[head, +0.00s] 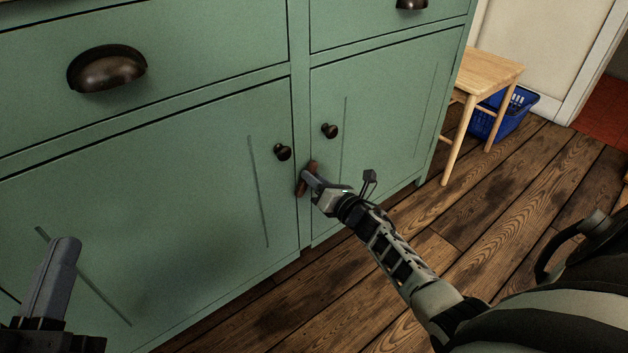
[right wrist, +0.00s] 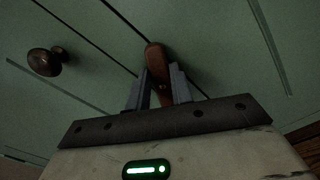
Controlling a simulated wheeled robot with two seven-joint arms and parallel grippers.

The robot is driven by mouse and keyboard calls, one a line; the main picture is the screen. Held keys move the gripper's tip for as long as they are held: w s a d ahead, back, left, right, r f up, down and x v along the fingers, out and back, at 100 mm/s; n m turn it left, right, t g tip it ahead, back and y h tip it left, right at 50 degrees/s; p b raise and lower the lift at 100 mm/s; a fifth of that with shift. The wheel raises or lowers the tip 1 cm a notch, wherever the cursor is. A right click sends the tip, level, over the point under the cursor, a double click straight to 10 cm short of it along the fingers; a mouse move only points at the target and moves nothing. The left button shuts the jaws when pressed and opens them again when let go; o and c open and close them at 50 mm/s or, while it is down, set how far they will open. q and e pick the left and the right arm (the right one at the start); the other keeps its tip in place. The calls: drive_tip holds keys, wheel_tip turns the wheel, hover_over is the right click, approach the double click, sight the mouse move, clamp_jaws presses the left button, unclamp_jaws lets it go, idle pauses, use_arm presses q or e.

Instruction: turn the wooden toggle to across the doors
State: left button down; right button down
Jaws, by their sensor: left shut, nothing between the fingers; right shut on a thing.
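The wooden toggle (head: 301,187) is a small reddish-brown bar on the stile between the two green cupboard doors, the left door (head: 190,190) and the right door (head: 385,130). It stands close to upright in the head view, leaning a little, roughly along the stile. My right gripper (head: 307,176) is shut on the toggle. In the right wrist view the toggle (right wrist: 154,56) shows between the fingers (right wrist: 161,80), its upper end sticking out past them and its lower part partly hidden. My left gripper (head: 68,242) is shut and empty at lower left, in front of the left door.
Dark round knobs sit on the left door (head: 282,152) and right door (head: 329,131), just above the toggle. Drawers with a cup pull (head: 106,69) are above. A wooden stool (head: 487,75) and a blue basket (head: 505,115) stand at right. The plank floor (head: 480,235) is open there.

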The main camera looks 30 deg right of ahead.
use_arm(q)
drive_tip(key=shift+f, duration=0.1)
use_arm(e)
drive_tip(key=shift+d+f+m, duration=0.1)
drive_tip(key=shift+f+m, duration=0.15)
drive_tip(key=shift+m, duration=1.65)
drive_tip(key=shift+d+f+m, duration=0.15)
drive_tip(key=shift+f+m, duration=0.05)
drive_tip(key=shift+m, duration=1.7)
drive_tip(key=shift+d+f+m, duration=0.1)
drive_tip(key=shift+f+m, duration=0.15)
drive_tip(key=shift+m, duration=1.65)
use_arm(q)
drive_tip(key=shift+f, duration=0.1)
use_arm(e)
drive_tip(key=c, duration=1.2)
unclamp_jaws()
drive_tip(key=shift+c, duration=0.2)
drive_tip(key=shift+s, duration=0.1)
